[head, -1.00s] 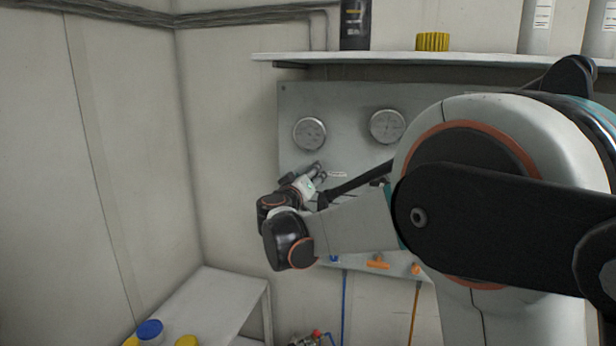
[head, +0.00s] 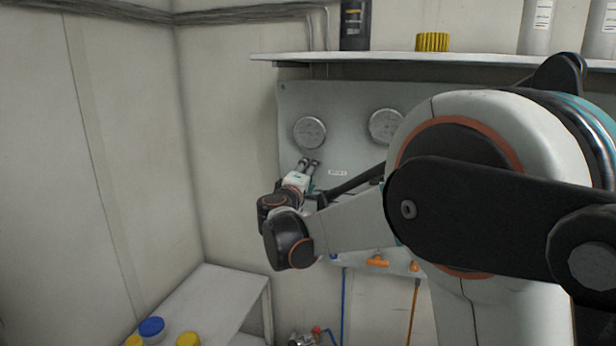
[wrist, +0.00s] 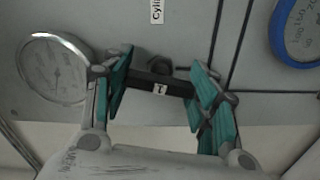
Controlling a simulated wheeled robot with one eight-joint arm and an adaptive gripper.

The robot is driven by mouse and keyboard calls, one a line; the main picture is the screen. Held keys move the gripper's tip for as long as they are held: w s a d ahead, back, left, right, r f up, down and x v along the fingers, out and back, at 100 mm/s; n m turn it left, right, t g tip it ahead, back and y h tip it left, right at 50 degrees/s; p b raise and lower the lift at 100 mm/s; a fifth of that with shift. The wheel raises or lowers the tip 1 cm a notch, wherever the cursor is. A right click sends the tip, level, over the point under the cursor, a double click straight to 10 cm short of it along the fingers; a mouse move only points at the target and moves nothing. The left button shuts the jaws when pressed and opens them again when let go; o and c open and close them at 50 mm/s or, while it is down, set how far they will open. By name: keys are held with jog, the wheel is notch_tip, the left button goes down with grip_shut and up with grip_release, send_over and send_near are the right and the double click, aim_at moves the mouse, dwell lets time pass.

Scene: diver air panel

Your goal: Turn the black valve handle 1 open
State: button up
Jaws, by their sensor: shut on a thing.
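The black valve handle (wrist: 175,85), a dark bar with a white label "1", lies across between my gripper's teal fingers in the wrist view. My gripper (wrist: 158,88) is shut on it, with one finger at each end of the bar. A dark round knob or stem shows just behind the handle. In the head view my gripper (head: 309,164) is at the panel, below the left gauge. The handle itself cannot be made out there.
The grey panel (head: 345,105) carries a left gauge (head: 310,132) and a right gauge (head: 386,126). A shelf (head: 390,58) juts out above. Orange handles (head: 377,262) sit lower down. A side table (head: 215,300) with lidded jars stands at lower left. My arm hides the panel's right part.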

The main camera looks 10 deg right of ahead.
jog(key=shift+n, duration=0.3)
jog(key=o, duration=1.1)
jog(key=shift+v, duration=3.75)
